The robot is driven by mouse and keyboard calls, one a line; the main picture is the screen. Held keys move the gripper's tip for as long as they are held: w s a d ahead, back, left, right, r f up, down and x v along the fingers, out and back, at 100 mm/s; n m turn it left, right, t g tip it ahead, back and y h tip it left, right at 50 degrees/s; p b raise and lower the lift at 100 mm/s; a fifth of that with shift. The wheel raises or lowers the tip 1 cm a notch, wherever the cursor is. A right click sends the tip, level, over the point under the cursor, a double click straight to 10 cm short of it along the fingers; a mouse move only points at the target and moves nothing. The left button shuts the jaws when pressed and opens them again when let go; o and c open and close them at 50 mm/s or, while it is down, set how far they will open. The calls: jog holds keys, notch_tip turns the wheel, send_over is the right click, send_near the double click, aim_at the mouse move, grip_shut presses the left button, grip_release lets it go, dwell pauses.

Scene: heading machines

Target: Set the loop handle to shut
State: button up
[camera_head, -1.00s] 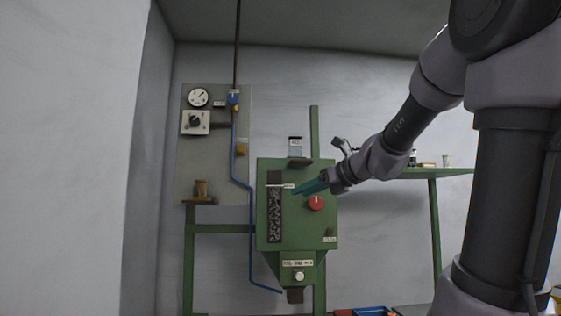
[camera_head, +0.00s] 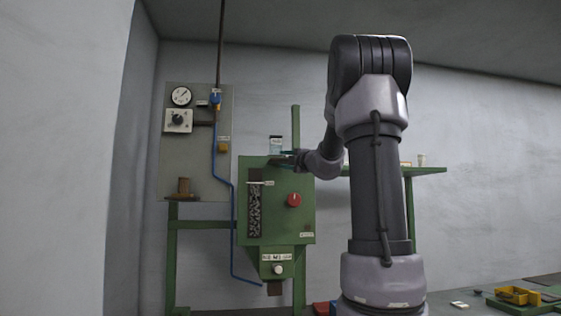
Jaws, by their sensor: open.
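No part is clearly readable as the loop handle. A small blue fitting (camera_head: 215,100) with a tag sits on the pipe at the grey wall panel, and could be it, but its setting is too small to tell. My gripper (camera_head: 284,159) is open and empty, pointing left in front of the top of the green machine (camera_head: 279,220). It is to the right of the blue fitting and lower, well apart from it. Its fingers are small and partly blend with the green behind them.
The wall panel (camera_head: 197,150) carries a round gauge (camera_head: 181,96) and a dial box (camera_head: 178,120). The machine has a red knob (camera_head: 294,200) and a slotted window (camera_head: 255,212). A green shelf (camera_head: 425,171) stands behind my arm. A yellow bin (camera_head: 517,296) lies at lower right.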

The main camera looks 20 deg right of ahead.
aim_at(283, 160)
jog(key=shift+w+a+r, duration=0.1)
jog(key=shift+w+r, duration=0.05)
jog(key=shift+w, duration=0.6)
jog(key=shift+w+a+r, duration=0.1)
jog(key=shift+w, duration=0.65)
grip_shut()
jog(key=shift+d, duration=0.1)
